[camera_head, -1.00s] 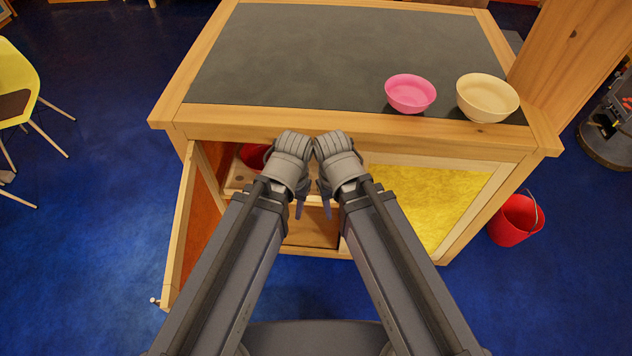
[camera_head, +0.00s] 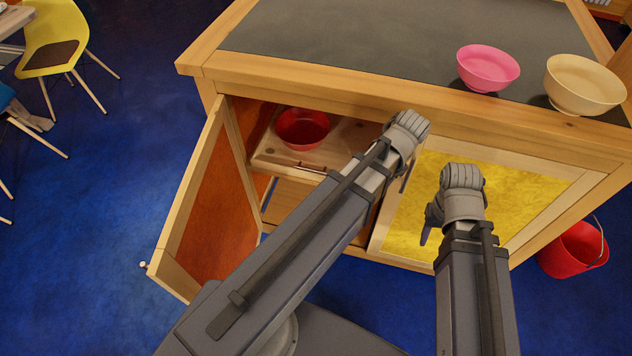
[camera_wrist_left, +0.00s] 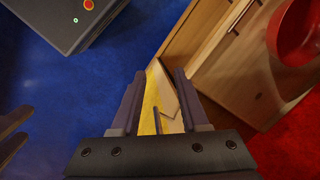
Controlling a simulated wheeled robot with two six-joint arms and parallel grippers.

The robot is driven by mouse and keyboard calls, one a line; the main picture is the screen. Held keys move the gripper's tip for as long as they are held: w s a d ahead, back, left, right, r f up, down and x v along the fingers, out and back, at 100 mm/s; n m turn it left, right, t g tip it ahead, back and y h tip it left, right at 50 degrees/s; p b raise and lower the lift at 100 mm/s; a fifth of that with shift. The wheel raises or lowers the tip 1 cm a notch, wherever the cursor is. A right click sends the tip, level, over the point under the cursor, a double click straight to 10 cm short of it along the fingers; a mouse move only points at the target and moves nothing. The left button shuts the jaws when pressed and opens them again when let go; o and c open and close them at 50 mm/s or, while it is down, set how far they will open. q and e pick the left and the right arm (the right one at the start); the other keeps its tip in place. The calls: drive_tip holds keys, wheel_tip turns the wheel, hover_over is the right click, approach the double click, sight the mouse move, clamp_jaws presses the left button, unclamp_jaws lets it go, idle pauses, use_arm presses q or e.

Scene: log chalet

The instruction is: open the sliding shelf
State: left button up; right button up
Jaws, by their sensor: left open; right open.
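The sliding shelf (camera_head: 345,142) is a light wooden board inside the cabinet's left compartment, with a red bowl (camera_head: 302,128) on it. A thin handle (camera_head: 308,166) shows at its front edge. The shelf's right part is hidden behind my left arm. My left gripper (camera_head: 405,178) is right of the handle, apart from it, near the compartment's right side. In the left wrist view its fingers (camera_wrist_left: 160,92) are open and empty, with the red bowl (camera_wrist_left: 300,35) at upper right. My right gripper (camera_head: 426,232) is open in front of the yellow panel, its fingers partly hidden.
The cabinet's left door (camera_head: 215,215) stands open, swung outward. The yellow-panelled right side (camera_head: 520,195) is closed. A pink bowl (camera_head: 488,68) and a cream bowl (camera_head: 583,84) stand on top.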

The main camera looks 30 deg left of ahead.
use_arm(q)
drive_tip(key=w+a+f+m+b, duration=0.2)
drive_tip(key=w+a+f+b, duration=0.1)
drive_tip(key=f+b, duration=0.1)
drive_tip(key=w+a+f+m+y+b, duration=0.1)
drive_tip(key=w+a+f+m+b, duration=0.2)
drive_tip(key=w+a+f+b, duration=0.1)
drive_tip(key=w+a+f+m+g+y+b, duration=0.1)
drive_tip(key=w+a+f+m+b, duration=0.2)
drive_tip(key=w+a+f+b, duration=0.1)
drive_tip(key=shift+w+a+f+b, duration=0.15)
drive_tip(key=shift+f+b, duration=0.35)
drive_tip(key=shift+f, duration=0.75)
hover_over(314, 170)
drive_tip(key=d, duration=0.2)
drive_tip(key=shift+w, duration=0.25)
drive_tip(key=shift+s+a+f+b, duration=0.15)
drive_tip(key=shift+a+f+b, duration=0.6)
drive_tip(key=shift+f+b, duration=0.1)
drive_tip(key=shift+a+f+b, duration=0.3)
drive_tip(key=shift+f+b, duration=0.25)
clamp_jaws()
